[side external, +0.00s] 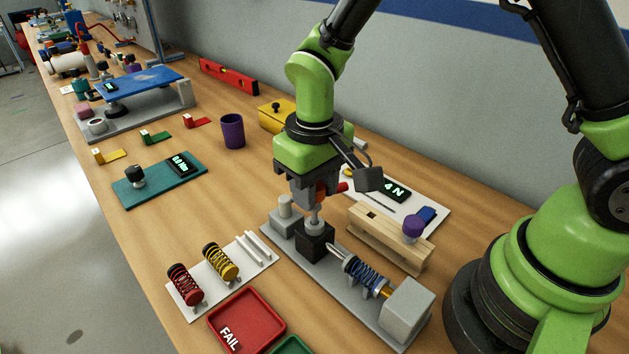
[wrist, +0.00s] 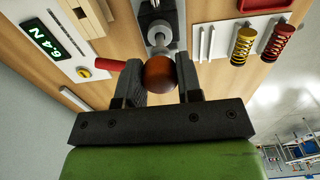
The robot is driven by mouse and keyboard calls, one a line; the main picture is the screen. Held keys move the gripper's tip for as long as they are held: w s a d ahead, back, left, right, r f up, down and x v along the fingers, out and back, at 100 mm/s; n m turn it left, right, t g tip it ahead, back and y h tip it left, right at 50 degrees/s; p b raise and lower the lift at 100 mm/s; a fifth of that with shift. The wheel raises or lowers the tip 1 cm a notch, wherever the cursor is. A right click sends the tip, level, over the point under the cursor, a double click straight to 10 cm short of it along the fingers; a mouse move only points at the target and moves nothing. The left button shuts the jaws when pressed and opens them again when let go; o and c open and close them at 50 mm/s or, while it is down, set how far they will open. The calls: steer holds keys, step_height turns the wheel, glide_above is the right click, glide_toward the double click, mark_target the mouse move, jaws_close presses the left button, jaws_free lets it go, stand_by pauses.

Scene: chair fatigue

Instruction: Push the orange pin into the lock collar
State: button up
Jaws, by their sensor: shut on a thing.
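The orange pin has a round orange-brown head (wrist: 160,73), which sits between the fingers of my gripper (wrist: 162,88) in the wrist view. In the side view my gripper (side external: 315,193) is shut on the pin and stands above a black block (side external: 315,243). A grey shaft runs down from the gripper to the grey round collar (side external: 314,227) on this block. The collar also shows beyond the pin head in the wrist view (wrist: 158,37). How deep the shaft sits is hidden. A red handle (wrist: 108,78) sticks out beside the left finger.
A blue spring (side external: 362,275) lies along the grey base right of the block. A wooden block with a purple knob (side external: 413,226) stands behind it. A force display (wrist: 41,37) reads 6.4 N. Red and yellow springs (side external: 220,262) and a red FAIL tray (side external: 246,318) are in front.

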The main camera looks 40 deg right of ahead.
steer(key=shift+f, duration=1.6)
steer(key=o, duration=1)
steer(key=shift+c, duration=0.2)
step_height(320, 180, up, 10)
steer(key=shift+r, duration=0.15)
steer(key=s+d+r+m+t+y, duration=0.2)
steer(key=s+d+r+m+t, duration=0.2)
steer(key=s+d+r+t, duration=0.3)
steer(key=s+r, duration=0.5)
steer(key=s, duration=0.2)
steer(key=shift+s+d, duration=0.15)
steer(key=shift+s, duration=0.1)
